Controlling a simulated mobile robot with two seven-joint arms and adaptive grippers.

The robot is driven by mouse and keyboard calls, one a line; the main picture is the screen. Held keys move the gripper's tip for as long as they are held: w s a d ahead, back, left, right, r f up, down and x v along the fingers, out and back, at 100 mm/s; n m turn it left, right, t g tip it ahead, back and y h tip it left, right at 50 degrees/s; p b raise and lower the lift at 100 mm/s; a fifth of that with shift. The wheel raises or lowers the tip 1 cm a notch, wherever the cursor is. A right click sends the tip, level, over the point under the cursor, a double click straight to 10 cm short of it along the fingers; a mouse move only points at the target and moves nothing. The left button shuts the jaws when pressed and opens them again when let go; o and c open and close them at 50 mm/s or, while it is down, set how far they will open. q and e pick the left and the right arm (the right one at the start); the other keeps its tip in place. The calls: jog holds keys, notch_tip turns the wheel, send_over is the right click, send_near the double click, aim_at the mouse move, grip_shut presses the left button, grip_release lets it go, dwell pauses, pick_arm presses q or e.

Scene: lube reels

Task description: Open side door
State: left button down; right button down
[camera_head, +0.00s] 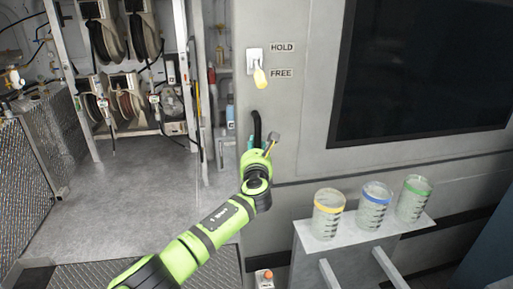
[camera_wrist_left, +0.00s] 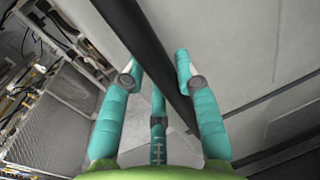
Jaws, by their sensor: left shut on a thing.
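The side door (camera_head: 300,110) is a grey panel with a dark window. To its left is a wide opening into the interior. A black handle (camera_head: 257,122) stands upright near the panel's left edge. My left gripper (camera_head: 257,144) is at the handle's lower part, and my forearm hides some of the panel below. In the left wrist view, the black handle bar (camera_wrist_left: 150,48) runs diagonally between the teal fingers of my left gripper (camera_wrist_left: 156,70), which is shut on it. My right gripper is in neither view.
Hose reels (camera_head: 125,100) stand inside, behind bare metal floor (camera_head: 130,185). Three clear cups with yellow (camera_head: 328,215), blue (camera_head: 374,207) and green (camera_head: 413,199) rims stand on a shelf (camera_head: 340,245) at right.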

pick_arm(q)
jog(key=c, duration=0.9)
grip_release()
jog(key=shift+d+r, duration=0.1)
jog(key=shift+d, duration=0.1)
jog(key=s+d, duration=0.1)
jog(key=s, duration=1.1)
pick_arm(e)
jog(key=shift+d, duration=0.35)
pick_arm(q)
jog(key=shift+w, duration=0.1)
